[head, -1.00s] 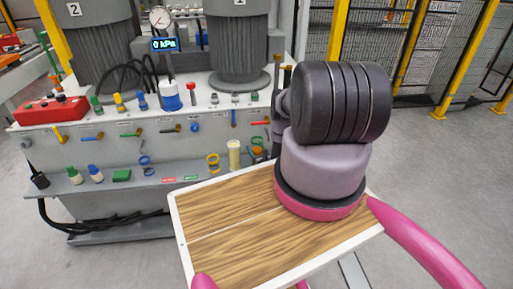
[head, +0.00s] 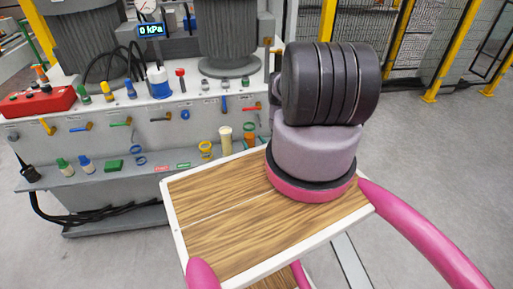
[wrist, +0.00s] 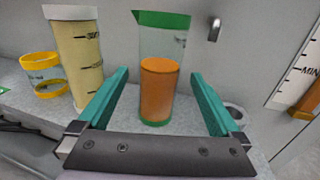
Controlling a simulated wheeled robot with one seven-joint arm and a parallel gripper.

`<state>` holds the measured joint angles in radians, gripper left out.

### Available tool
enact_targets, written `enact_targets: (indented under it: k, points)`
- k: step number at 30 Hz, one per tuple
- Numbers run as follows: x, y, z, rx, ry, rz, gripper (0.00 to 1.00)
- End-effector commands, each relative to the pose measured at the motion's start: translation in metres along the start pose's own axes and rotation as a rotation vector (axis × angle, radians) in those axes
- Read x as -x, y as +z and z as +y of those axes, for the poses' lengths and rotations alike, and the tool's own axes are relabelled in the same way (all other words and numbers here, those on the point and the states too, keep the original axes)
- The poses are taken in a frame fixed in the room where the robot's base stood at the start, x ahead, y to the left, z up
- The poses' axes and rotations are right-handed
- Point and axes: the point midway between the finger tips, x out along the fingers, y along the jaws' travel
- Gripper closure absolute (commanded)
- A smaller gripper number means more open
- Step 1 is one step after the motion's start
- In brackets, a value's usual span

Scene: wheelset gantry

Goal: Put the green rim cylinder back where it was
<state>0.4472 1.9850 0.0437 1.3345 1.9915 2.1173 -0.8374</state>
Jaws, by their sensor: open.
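The green rim cylinder (wrist: 158,88) is a clear upright vessel with a green rim, a green base and orange contents. In the wrist view it stands on the grey ledge between my fingers. My gripper (wrist: 159,74) is open, one teal finger on each side of the cylinder, with visible gaps to both. In the head view the cylinder (head: 250,134) shows small on the console's lower ledge, just left of my arm. My gripper is hidden behind my arm there.
A marked gauge (wrist: 300,75) is on the wall at right. The console (head: 190,130) holds valves and bottles.

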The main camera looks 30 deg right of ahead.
Motion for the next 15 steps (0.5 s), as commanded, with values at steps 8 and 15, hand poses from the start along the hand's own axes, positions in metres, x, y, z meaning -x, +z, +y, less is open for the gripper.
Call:
enact_targets:
  k: [8,15]
  points:
    - [0.042,0.000,0.000,0.000,-0.001,0.000,0.00]
    - [0.049,0.000,0.000,0.000,0.000,-0.001,0.00]
